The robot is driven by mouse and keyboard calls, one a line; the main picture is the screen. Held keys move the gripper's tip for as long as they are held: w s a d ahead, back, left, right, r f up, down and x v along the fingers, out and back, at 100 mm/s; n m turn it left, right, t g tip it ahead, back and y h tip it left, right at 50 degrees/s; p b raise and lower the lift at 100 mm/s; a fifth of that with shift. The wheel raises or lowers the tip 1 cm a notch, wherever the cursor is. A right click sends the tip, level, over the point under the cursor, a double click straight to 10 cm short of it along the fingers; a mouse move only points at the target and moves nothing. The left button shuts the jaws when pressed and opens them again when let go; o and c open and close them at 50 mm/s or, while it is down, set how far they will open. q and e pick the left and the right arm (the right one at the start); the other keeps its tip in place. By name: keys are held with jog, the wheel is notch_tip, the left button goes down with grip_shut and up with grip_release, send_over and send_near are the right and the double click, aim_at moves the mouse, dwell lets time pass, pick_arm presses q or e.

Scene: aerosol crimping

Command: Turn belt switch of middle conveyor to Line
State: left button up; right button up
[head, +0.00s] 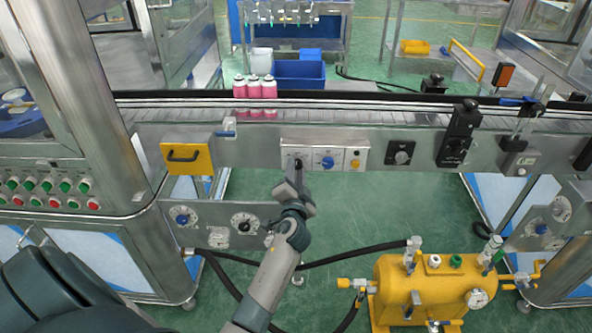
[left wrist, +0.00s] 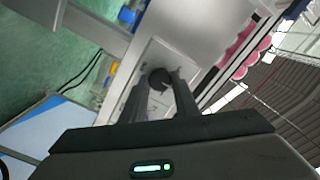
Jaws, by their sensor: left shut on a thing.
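The control box (head: 325,145) is a pale panel on the front rail of the middle conveyor (head: 400,118). It bears a blue knob (head: 328,163) in its middle and a yellow button (head: 355,164) at its right. My left gripper (head: 297,168) is at the left part of this panel and covers the switch there in the head view. In the left wrist view, its two fingers (left wrist: 161,92) are shut on a dark round knob (left wrist: 160,77) on the pale panel. The knob's setting and labels are too small to read. My right gripper is not in view.
Pink-bodied cans (head: 255,88) stand on the conveyor behind the box. A yellow tank (head: 432,287) with hoses stands on the floor below right.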

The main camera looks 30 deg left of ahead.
pick_arm(q)
jog(key=shift+r, duration=0.1)
dwell(0.3)
jog(key=o, duration=1.1)
jog(key=shift+c, duration=0.2)
jog(key=shift+s, duration=0.1)
